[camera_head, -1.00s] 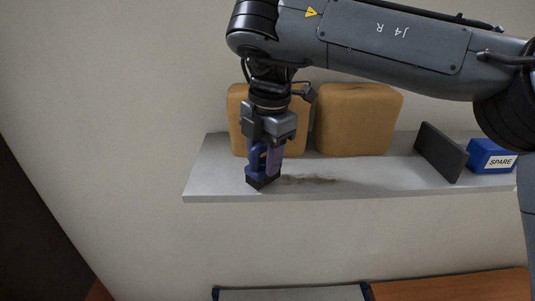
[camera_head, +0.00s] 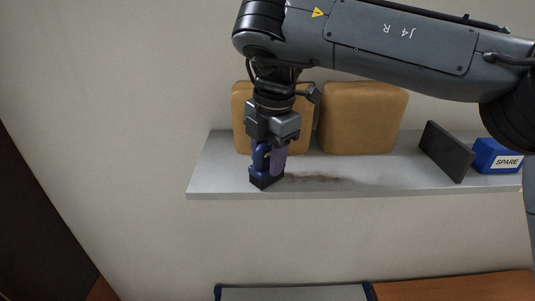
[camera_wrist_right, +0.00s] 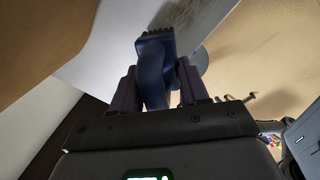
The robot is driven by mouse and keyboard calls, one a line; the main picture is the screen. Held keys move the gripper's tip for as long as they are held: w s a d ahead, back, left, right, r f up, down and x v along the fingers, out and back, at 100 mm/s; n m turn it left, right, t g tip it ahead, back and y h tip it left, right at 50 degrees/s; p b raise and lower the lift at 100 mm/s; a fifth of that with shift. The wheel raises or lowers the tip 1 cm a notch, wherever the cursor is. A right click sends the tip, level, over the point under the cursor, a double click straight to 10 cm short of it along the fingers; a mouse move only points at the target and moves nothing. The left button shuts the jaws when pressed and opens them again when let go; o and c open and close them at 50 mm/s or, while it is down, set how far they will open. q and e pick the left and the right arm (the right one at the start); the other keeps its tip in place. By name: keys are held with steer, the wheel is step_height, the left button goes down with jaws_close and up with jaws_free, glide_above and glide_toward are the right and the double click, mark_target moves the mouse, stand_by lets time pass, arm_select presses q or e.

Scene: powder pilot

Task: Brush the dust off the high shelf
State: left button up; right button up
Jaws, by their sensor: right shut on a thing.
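The high shelf (camera_head: 212,172) is a pale grey board on the wall. A brown smear of dust (camera_head: 318,179) lies on it near the front edge. My right gripper (camera_head: 269,160) is shut on a dark blue brush (camera_head: 265,176) with black bristles. The brush stands upright with its bristles at the shelf surface, just left of the dust. In the right wrist view the brush (camera_wrist_right: 152,72) sits between the two fingers (camera_wrist_right: 158,88), its bristles toward the shelf. My left gripper is not in view.
Two tan blocks (camera_head: 362,118) stand at the back of the shelf, one partly behind my right wrist. A dark upright panel (camera_head: 446,151) and a blue box marked SPARE (camera_head: 497,157) stand at the right. The shelf's left end is clear.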

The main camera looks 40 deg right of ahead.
steer(key=shift+f, duration=0.3)
steer(key=shift+s+d+r, duration=0.1)
steer(key=shift+s+d, duration=0.35)
steer(key=shift+d, duration=0.15)
steer(key=shift+s+d, duration=0.55)
steer(key=shift+d, duration=0.25)
